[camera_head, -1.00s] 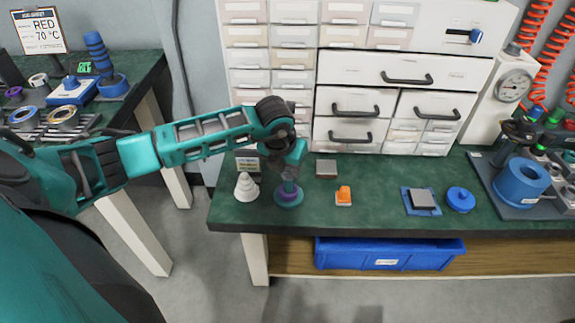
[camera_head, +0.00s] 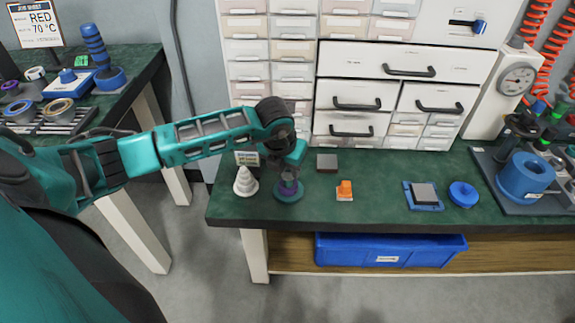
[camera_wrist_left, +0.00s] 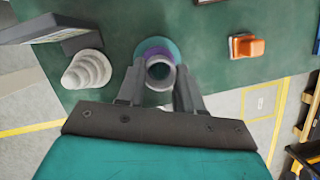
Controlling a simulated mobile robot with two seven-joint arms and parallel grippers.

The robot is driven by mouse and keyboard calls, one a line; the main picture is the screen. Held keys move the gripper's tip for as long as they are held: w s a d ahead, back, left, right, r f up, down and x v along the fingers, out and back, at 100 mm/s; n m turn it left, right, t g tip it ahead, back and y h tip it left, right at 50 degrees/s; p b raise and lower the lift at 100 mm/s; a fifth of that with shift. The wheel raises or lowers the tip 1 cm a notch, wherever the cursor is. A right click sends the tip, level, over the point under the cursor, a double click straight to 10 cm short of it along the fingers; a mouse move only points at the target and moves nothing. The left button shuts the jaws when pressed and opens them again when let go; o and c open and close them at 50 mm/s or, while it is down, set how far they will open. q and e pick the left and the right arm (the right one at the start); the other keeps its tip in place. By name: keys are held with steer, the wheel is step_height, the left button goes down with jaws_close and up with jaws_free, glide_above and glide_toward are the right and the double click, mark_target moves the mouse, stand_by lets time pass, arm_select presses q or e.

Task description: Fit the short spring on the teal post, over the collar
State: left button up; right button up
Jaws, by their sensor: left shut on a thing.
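My left gripper (camera_head: 287,180) has come down at the teal post, near the front left of the green bench. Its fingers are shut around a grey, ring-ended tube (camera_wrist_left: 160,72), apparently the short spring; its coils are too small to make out. The post's round teal base (camera_head: 289,197) and the purple collar (camera_head: 288,187) show below the fingers. In the left wrist view the collar (camera_wrist_left: 158,53) and teal base (camera_wrist_left: 150,45) show behind the tube, roughly in line with it. The post's upper part is hidden, and I cannot tell how far the tube surrounds it. My right gripper is out of view.
A white stepped cone (camera_head: 246,182) stands close left of the post, with a small sign (camera_head: 247,158) behind it. A dark block (camera_head: 327,162) and an orange part (camera_head: 344,190) lie to the right. Drawers (camera_head: 365,100) rise behind. The bench between the orange part and blue pad (camera_head: 423,208) is clear.

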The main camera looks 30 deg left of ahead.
arm_select(q)
steer(key=shift+f+b, duration=0.45)
steer(key=shift+f, duration=0.15)
steer(key=o, duration=1.1)
step_height(320, 180, up, 7)
steer(key=p, duration=0.5)
steer(key=shift+r, duration=0.1)
